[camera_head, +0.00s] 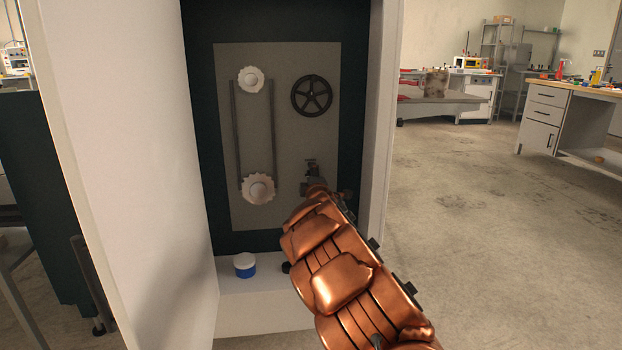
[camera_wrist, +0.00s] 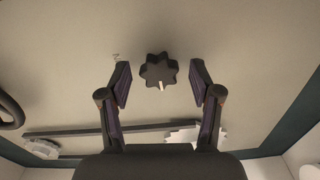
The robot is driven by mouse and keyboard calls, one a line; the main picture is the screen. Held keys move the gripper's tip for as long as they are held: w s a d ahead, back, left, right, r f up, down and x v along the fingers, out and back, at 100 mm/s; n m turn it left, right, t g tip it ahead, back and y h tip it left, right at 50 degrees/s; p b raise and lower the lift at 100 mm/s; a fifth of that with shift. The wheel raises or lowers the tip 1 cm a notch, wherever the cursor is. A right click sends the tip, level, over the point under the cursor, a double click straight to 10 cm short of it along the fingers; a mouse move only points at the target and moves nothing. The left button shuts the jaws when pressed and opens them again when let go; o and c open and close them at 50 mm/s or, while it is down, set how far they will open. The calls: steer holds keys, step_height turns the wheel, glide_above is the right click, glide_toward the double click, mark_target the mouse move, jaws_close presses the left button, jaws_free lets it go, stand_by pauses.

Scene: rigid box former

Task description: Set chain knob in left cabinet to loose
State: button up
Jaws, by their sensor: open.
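The chain knob (camera_wrist: 158,70) is black and star-shaped, on the grey panel, and a pale pointer mark on it points down in the wrist view. My gripper (camera_wrist: 160,82) is open, with one finger on each side of the knob and a gap to both. A small pale mark (camera_wrist: 115,57) shows beside the knob, too small to read.
Two pale sprockets (camera_head: 251,80) (camera_head: 258,188) with a dark chain (camera_head: 237,135) are on the panel's left. A black handwheel (camera_head: 312,96) is above my gripper. The white door (camera_head: 125,150) stands open at left. A blue-and-white jar (camera_head: 245,265) stands on the cabinet's bottom ledge.

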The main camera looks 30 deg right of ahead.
steer(key=v, duration=1.2)
steer(key=shift+w, duration=0.1)
stand_by(0.5)
steer(key=s+a+r+m+g+h+p, duration=0.1)
steer(key=s+a+r+m+g+p, duration=0.2)
steer(key=s+r+m+g+p, duration=0.8)
steer(key=s+a+r+g+y+p, duration=0.2)
steer(key=s+a+r+p, duration=0.4)
steer(key=s+a+p, duration=0.2)
steer(key=s+a+r+g+y+p, duration=0.3)
steer(key=s+a+r+p, duration=0.3)
steer(key=s, duration=1.1)
steer(key=s+a+r+m+g+y+p, duration=0.1)
steer(key=s+a+r+g+y+p, duration=0.1)
steer(key=s+a+r+p, duration=0.4)
steer(key=s+a+y+p, duration=0.1)
steer(key=s+a+p, duration=0.4)
steer(key=p, duration=0.5)
steer(key=shift+s+a+r, duration=0.2)
steer(key=shift+s+a, duration=0.1)
steer(key=shift+s, duration=0.85)
